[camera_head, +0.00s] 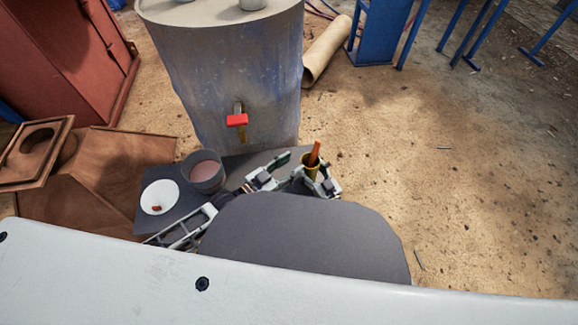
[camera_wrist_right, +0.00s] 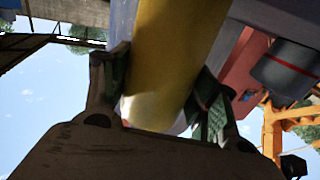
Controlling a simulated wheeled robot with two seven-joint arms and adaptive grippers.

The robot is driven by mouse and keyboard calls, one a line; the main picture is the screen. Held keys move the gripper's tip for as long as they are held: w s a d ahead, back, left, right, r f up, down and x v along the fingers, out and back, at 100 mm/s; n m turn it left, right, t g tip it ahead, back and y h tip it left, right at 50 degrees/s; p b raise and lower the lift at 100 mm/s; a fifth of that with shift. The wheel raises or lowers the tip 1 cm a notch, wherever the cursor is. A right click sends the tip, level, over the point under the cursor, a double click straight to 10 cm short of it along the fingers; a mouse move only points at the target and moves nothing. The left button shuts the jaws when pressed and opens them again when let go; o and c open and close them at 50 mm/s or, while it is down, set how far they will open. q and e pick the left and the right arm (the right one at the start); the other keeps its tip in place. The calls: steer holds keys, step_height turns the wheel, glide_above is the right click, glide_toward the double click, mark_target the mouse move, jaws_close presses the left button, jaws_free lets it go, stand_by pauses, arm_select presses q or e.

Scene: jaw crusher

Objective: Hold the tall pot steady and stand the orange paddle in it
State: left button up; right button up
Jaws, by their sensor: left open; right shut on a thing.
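The tall yellow pot (camera_head: 309,171) stands near the right end of the dark work surface. The orange paddle (camera_head: 315,152) rises out of its mouth, tilted slightly right; its lower end is hidden inside the pot. My right gripper (camera_head: 322,183) is shut on the pot. In the right wrist view the yellow pot (camera_wrist_right: 170,60) fills the gap between the fingers of my right gripper (camera_wrist_right: 160,105). My left gripper (camera_head: 272,172) is open and apart from the paddle, just left of the pot.
A large grey drum (camera_head: 200,100) with a red-handled tap (camera_head: 237,120) rises behind. Sandy ground lies open to the right.

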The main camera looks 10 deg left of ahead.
steer(key=o, duration=1.1)
steer(key=shift+v, duration=6)
steer(key=shift+w, duration=0.1)
